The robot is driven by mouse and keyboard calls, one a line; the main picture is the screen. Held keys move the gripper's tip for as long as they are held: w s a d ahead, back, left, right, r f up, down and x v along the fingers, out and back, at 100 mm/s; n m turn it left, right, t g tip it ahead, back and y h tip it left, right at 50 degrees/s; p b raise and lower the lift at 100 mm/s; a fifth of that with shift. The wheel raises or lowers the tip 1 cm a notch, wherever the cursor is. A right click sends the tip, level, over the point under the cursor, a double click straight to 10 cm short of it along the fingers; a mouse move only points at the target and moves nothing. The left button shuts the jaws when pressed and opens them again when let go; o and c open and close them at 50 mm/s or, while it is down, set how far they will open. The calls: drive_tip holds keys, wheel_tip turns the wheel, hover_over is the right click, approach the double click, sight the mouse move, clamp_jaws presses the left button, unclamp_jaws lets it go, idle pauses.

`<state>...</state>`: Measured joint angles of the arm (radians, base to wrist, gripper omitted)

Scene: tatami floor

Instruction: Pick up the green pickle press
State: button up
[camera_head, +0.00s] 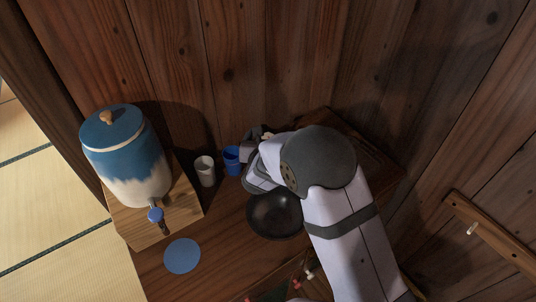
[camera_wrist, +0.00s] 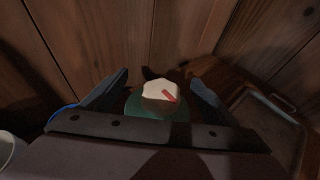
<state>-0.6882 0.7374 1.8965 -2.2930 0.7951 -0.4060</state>
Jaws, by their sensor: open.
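The green pickle press (camera_wrist: 150,108) shows in the wrist view as a rounded green body with a cream top and a small red piece on it. My gripper (camera_wrist: 160,78) is open, with one dark finger on each side of the press. I cannot tell whether either finger touches it. The lower part of the press is hidden by my gripper's body. In the head view my gripper is largely hidden behind my wrist, near the back wall, and the press cannot be made out clearly there.
A blue cup (camera_head: 232,161) and a grey cup (camera_head: 205,171) stand just left of my gripper. A black bowl (camera_head: 275,222) sits in front. A blue-and-white crock (camera_head: 128,160) with a tap stands at left, near a blue disc (camera_head: 182,256). Wooden walls close off the back.

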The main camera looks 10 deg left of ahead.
drive_tip(key=shift+w, duration=0.1)
drive_tip(key=c, duration=1.9)
drive_tip(key=shift+a, duration=0.1)
clamp_jaws()
drive_tip(key=shift+r, duration=0.15)
wheel_tip(320, 180, up, 10)
drive_tip(key=shift+b, duration=0.35)
